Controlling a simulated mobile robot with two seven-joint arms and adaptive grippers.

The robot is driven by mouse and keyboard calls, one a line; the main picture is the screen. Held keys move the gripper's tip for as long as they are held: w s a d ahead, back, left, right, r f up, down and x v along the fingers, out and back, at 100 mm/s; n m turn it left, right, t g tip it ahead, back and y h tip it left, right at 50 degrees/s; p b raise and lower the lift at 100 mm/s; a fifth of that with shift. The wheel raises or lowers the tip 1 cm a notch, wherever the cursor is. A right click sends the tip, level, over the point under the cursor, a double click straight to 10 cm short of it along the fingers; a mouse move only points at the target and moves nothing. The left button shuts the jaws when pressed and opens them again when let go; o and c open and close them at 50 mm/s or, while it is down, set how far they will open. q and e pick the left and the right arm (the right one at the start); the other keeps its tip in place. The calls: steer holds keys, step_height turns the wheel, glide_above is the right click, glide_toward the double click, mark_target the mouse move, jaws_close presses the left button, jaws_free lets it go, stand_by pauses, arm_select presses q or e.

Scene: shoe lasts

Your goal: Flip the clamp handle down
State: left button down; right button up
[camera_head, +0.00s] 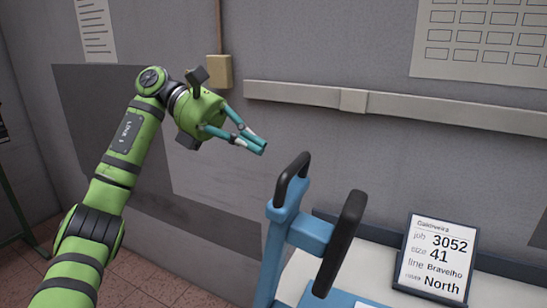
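A blue clamp device (306,232) stands at the front of the bench. It has a blue upright post, a black loop grip (292,178) at the top and a longer black handle (340,243) that stands up, tilted to the right. Its lower part is cut off by the picture's bottom edge. My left gripper (261,147) is above and left of the clamp, apart from it, in front of the wall. Its teal fingers are together at the tips with nothing visible between them. My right gripper is not in view.
A white bench top (293,277) lies behind the clamp. A framed job card (437,258) reading 3052, 41, North stands on it at the right. A grey rail (420,107) runs along the wall. Open space lies between my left gripper and the clamp.

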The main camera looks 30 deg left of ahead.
arm_select(q)
steer(key=p+x, duration=0.1)
steer(key=x, duration=0.3)
steer(key=shift+d+f, duration=0.1)
steer(key=shift+d, duration=0.15)
steer(key=shift+d, duration=0.1)
